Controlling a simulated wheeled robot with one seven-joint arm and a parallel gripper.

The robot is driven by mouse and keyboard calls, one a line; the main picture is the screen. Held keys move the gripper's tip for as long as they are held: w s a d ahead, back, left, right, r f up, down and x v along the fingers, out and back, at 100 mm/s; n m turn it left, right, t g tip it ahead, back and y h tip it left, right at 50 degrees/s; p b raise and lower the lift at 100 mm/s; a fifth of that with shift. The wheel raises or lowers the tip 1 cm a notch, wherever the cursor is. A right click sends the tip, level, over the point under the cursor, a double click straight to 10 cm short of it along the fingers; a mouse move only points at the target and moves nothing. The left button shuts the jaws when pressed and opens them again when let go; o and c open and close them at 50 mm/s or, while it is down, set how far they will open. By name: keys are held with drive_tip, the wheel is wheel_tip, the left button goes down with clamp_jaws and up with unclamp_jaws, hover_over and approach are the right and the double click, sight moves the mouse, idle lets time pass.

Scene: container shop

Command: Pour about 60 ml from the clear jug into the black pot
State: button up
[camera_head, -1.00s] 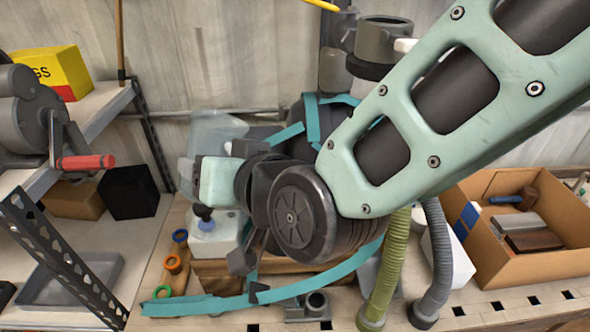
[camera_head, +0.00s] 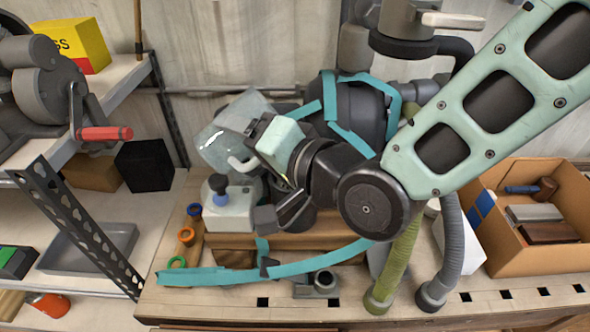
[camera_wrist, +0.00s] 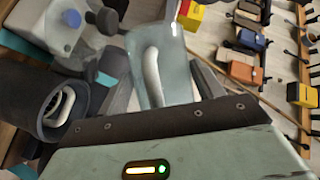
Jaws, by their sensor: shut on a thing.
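The clear jug (camera_head: 233,132) is tilted in the air at centre-left, above a white device. My gripper (camera_head: 253,146) is shut on the jug at its handle side. In the wrist view the jug (camera_wrist: 172,62) stands between the fingers of my gripper (camera_wrist: 166,90), with its pale handle towards the camera. A dark, round, open-topped vessel (camera_wrist: 20,103), apparently the black pot, shows at the left of the wrist view, apart from the jug. In the head view my wrist mostly hides that spot. The liquid level and any stream cannot be made out.
The white device (camera_head: 228,218) with a blue knob stands below the jug. A large dark round object with teal straps (camera_head: 362,108) is behind my wrist. Upright hoses (camera_head: 452,245) and a cardboard box (camera_head: 532,258) are at right. A shelf rack (camera_head: 70,225) is at left.

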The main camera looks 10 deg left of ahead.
drive_tip(key=shift+d+f+m+y, duration=0.1)
drive_tip(key=shift+f+m+y, duration=0.15)
drive_tip(key=shift+m+y, duration=0.4)
drive_tip(key=shift+w+d+f+m+b, duration=0.2)
drive_tip(key=shift+w+d+m+b, duration=0.2)
drive_tip(key=shift+m+b, duration=0.2)
drive_tip(key=shift+w+d, duration=0.1)
drive_tip(key=shift+s+a+y, duration=0.2)
drive_tip(key=shift+s+y, duration=0.05)
drive_tip(key=shift+s, duration=0.05)
drive_tip(key=shift+f+m+b, duration=0.25)
drive_tip(key=shift+m+b, duration=0.3)
drive_tip(key=shift+m, duration=0.2)
idle(1.3)
drive_tip(key=shift+s+r, duration=0.1)
